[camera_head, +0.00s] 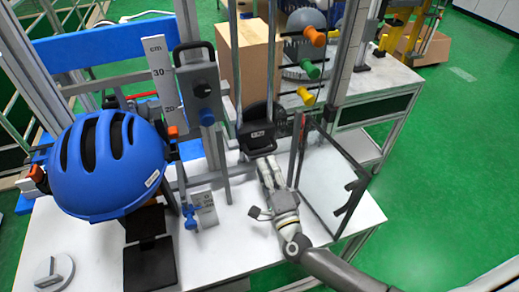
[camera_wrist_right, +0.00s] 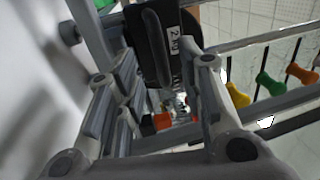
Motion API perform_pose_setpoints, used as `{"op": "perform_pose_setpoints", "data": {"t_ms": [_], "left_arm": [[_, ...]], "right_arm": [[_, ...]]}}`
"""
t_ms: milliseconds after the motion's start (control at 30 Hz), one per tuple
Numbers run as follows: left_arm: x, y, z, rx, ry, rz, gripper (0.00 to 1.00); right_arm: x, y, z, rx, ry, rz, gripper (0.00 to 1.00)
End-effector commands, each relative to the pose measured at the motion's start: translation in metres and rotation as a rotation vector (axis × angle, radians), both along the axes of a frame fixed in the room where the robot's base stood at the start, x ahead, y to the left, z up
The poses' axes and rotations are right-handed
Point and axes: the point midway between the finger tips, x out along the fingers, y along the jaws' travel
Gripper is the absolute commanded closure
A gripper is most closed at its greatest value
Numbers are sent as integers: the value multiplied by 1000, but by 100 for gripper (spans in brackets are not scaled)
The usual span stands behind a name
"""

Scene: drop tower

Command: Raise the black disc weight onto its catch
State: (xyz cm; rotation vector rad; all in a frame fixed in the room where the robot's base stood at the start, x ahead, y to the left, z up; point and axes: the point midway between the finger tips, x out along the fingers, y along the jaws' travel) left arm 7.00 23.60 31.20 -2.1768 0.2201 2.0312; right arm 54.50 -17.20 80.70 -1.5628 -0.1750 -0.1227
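The black disc weight (camera_head: 256,128) hangs low between the two upright rails of the tower, with a black handle and a small white label on its front. In the right wrist view the weight (camera_wrist_right: 160,45) fills the upper middle, its label reading about 2.00. My right gripper (camera_head: 266,165) is just in front of and below the handle. In the wrist view its two fingers (camera_wrist_right: 160,75) are spread, with the weight's black front beyond and between their tips. I cannot tell whether they touch it. The catch cannot be made out. My left gripper is out of view.
A clear panel (camera_head: 328,180) stands close right of my right arm. Orange, green and yellow knobs (camera_head: 311,70) stick out upper right. The white table's (camera_head: 225,245) front is mostly bare.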

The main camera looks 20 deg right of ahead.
Motion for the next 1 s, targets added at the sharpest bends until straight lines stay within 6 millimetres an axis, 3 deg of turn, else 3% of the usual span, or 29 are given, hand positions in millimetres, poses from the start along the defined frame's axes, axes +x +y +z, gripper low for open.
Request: {"op": "perform_pose_setpoints", "data": {"t_ms": [133, 300, 500, 767, 1000], "left_arm": [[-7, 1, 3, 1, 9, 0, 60], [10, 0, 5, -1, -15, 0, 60], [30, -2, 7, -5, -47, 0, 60], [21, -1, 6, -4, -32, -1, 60], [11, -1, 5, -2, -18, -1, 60]], "right_arm": [[28, 2, 7, 0, -3, 0, 65], [49, 2, 10, -1, -1, 1, 65], [60, 3, 12, -1, 0, 1, 65], [60, 3, 12, -1, 0, 1, 65], [60, 3, 12, -1, 0, 1, 94]]}}
